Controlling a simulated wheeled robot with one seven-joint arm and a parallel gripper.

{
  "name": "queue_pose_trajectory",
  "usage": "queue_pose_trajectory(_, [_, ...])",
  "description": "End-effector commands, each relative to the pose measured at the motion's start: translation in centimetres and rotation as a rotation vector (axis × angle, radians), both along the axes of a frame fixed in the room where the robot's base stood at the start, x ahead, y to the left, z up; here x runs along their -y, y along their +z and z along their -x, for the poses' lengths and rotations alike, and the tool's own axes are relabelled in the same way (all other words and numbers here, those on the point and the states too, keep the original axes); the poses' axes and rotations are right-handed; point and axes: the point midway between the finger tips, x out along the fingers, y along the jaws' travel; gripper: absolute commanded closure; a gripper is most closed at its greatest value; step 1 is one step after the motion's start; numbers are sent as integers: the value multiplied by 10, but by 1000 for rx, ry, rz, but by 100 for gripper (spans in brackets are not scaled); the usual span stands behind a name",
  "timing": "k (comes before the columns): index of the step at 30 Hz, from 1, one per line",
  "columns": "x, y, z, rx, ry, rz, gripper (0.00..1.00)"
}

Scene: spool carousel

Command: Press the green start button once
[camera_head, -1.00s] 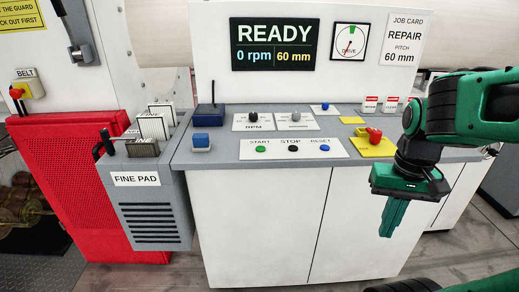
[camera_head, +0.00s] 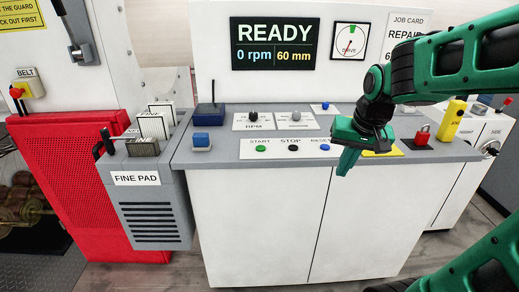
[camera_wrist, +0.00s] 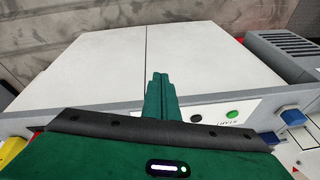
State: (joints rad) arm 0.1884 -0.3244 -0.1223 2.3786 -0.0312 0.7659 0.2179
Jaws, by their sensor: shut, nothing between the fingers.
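The green start button (camera_head: 261,149) sits on a white panel on the grey console top, under the label START. It also shows in the wrist view (camera_wrist: 232,114), right of my gripper. A black STOP button (camera_head: 293,148) and a blue RESET button (camera_head: 325,147) sit to its right in the head view. My gripper (camera_head: 345,163) is shut and empty, fingers pointing down, just right of the RESET button and apart from the start button. In the wrist view its green fingers (camera_wrist: 158,88) are together. The display (camera_head: 275,44) reads READY, 0 rpm, 60 mm.
A blue block (camera_head: 201,140) lies left of the button panel. Black and grey knobs (camera_head: 252,116) stand behind it. A yellow pad (camera_head: 385,150) lies partly behind my gripper. The FINE PAD bin (camera_head: 150,200) and red guard (camera_head: 75,180) are to the left.

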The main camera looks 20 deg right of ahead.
Motion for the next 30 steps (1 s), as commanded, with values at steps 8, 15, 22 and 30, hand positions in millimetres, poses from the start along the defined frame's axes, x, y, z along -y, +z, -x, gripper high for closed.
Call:
queue_pose_trajectory(8, [-44,29,-107,195,46,-59,100])
queue_pose_trajectory(15, [-94,56,-184,346,82,-159,100])
queue_pose_trajectory(22, [-131,74,-225,432,103,-243,100])
queue_pose_trajectory(30, [-141,79,-235,454,108,-268,100])
